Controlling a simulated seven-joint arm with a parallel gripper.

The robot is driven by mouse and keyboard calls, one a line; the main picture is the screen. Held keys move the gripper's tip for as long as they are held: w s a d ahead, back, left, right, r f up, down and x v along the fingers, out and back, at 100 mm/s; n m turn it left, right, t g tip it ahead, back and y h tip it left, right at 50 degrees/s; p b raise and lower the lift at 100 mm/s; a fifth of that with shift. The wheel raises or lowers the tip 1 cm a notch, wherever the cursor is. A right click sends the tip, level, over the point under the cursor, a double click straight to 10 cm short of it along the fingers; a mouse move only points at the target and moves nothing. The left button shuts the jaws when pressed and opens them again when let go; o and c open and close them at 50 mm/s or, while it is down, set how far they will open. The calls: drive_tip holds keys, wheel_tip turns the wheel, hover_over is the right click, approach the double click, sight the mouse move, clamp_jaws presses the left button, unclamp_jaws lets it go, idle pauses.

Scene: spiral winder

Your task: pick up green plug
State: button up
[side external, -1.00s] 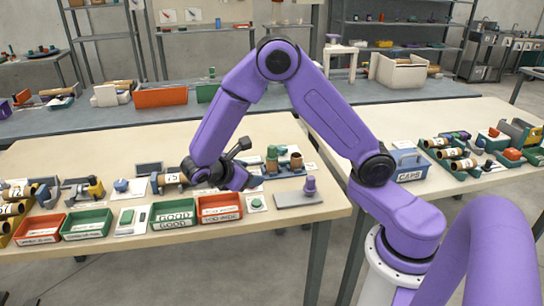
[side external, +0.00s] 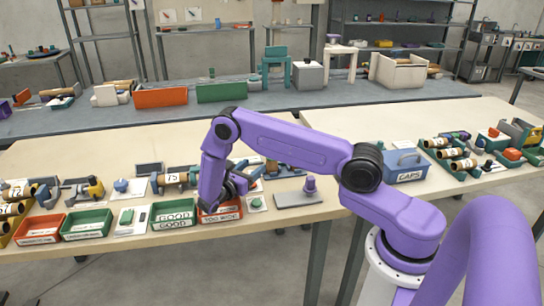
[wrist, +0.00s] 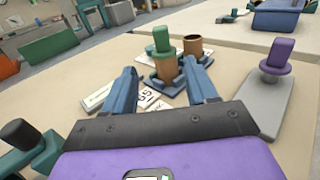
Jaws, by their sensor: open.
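The green plug (wrist: 161,40) stands upright on a brown cylinder in a blue-grey holder (wrist: 168,86) in the wrist view. A brown open-topped tube (wrist: 193,46) stands beside it. My gripper (wrist: 160,66) is open and empty, its two blue fingers pointing towards the holder, with the plug beyond the tips and in line with the gap. In the side view my gripper (side external: 236,187) hangs low over the table near the red-orange tray. There my arm hides the plug.
A purple knob on a grey plate (wrist: 266,101) stands to the right. A dark knob on a green base (wrist: 20,134) is at lower left. Printed cards (wrist: 149,98) lie before the holder. The green GOOD tray (side external: 174,214) and red-orange tray (side external: 220,210) line the front edge.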

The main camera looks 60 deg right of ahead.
drive_tip(key=d, duration=0.8)
drive_tip(key=shift+d, duration=0.35)
drive_tip(key=shift+s+d+r, duration=0.1)
drive_tip(key=shift+d+r, duration=0.05)
drive_tip(key=shift+d, duration=1.15)
drive_tip(key=shift+s+d+r, duration=0.1)
drive_tip(key=shift+d+r, duration=0.05)
drive_tip(key=shift+d, duration=1.15)
drive_tip(key=c, duration=1)
clamp_jaws()
drive_tip(key=shift+r, duration=0.15)
